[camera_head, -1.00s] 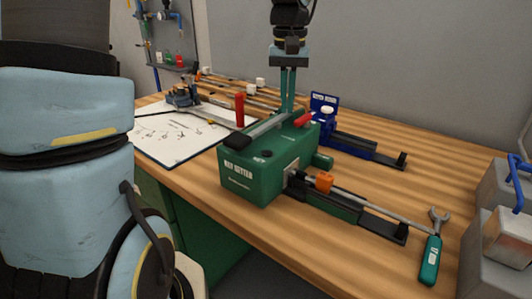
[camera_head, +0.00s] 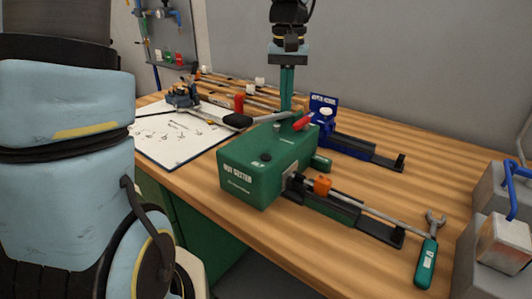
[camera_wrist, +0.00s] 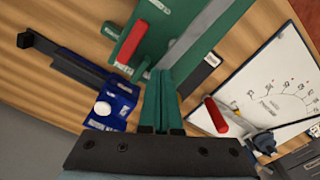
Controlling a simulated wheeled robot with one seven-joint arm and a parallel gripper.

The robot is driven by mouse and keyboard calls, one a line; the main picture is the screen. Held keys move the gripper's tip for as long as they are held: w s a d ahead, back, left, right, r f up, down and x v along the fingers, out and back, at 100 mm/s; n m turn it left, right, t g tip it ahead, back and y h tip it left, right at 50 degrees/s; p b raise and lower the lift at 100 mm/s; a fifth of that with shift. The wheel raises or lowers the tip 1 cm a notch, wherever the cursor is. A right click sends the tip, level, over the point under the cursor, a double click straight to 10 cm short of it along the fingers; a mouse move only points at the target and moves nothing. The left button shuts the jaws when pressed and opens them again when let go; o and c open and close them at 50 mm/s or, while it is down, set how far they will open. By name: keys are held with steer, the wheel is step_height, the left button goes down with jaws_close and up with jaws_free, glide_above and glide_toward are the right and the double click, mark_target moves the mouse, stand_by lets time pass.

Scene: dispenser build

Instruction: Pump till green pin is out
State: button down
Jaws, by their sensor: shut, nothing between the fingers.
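A green box-shaped dispenser (camera_head: 268,160) with white lettering stands on the workbench; its top also shows in the wrist view (camera_wrist: 168,35). A grey lever with a black grip (camera_head: 237,121) reaches over its top, with the grip raised above the box. A small red handle (camera_head: 303,121) sits on the box's rear right. A short green cylinder (camera_head: 321,162) sticks out of the right side; I cannot tell whether it is the green pin. My gripper (camera_head: 286,108) is shut and empty, pointing down at the rear of the box, close to the lever. Its fingers also show in the wrist view (camera_wrist: 162,82).
A rod with an orange block (camera_head: 322,186) lies on a black rail at the box's front right. A blue device (camera_head: 323,105) stands behind. A wrench-ended tool (camera_head: 427,262) lies front right. A white sheet (camera_head: 172,138) lies left.

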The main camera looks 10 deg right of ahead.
steer(key=shift+s+a+f+b, duration=0.15)
steer(key=shift+f+b, duration=0.35)
steer(key=shift+f, duration=0.25)
steer(key=shift+s+a+f+b, duration=0.1)
steer(key=shift+f+b, duration=0.35)
steer(key=shift+f, duration=0.25)
steer(key=shift+w+d+r+p, duration=0.1)
steer(key=shift+w+r+p, duration=0.05)
steer(key=shift+r+p, duration=0.55)
steer(key=shift+w+d+r+p, duration=0.1)
steer(key=shift+r+p, duration=0.45)
steer(key=shift+r, duration=0.15)
steer(key=shift+r, duration=0.15)
step_height(320, 180, up, 7)
steer(key=p, duration=0.6)
steer(key=shift+s, duration=0.1)
